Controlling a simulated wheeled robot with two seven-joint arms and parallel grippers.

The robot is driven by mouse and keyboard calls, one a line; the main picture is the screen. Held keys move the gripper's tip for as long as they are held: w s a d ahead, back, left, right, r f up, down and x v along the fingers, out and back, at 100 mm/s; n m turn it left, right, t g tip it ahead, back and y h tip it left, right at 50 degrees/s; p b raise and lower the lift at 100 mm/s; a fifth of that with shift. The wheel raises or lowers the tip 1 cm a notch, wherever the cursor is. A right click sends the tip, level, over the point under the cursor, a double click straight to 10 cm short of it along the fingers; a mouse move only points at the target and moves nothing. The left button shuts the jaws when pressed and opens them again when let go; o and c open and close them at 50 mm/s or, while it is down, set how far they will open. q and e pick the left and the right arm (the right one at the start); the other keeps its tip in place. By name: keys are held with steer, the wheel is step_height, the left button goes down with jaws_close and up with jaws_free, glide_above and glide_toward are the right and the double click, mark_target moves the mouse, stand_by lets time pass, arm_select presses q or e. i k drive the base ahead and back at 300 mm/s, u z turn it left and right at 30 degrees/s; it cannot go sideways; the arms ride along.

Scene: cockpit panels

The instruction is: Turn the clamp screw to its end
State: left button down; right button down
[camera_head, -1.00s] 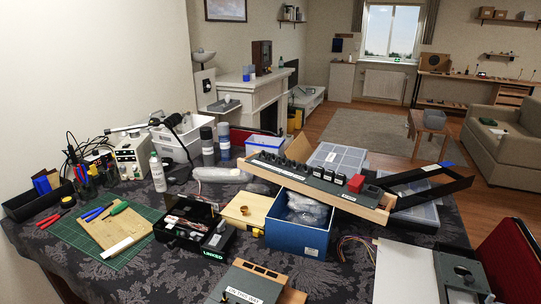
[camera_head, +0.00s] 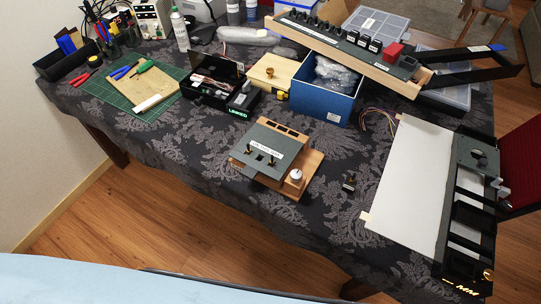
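I cannot tell for sure which part is the clamp screw. Neither of my grippers is in view.
A black case (camera_head: 220,97), a wooden box (camera_head: 273,77) and a green mat (camera_head: 105,93) stand behind and left. A white sheet (camera_head: 409,180) lies right. The front-left cloth is clear.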

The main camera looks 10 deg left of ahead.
mark_target(296, 176)
steer(key=k, duration=0.4)
steer(key=u, duration=1.7)
steer(key=i, duration=0.1)
steer(key=z, duration=0.75)
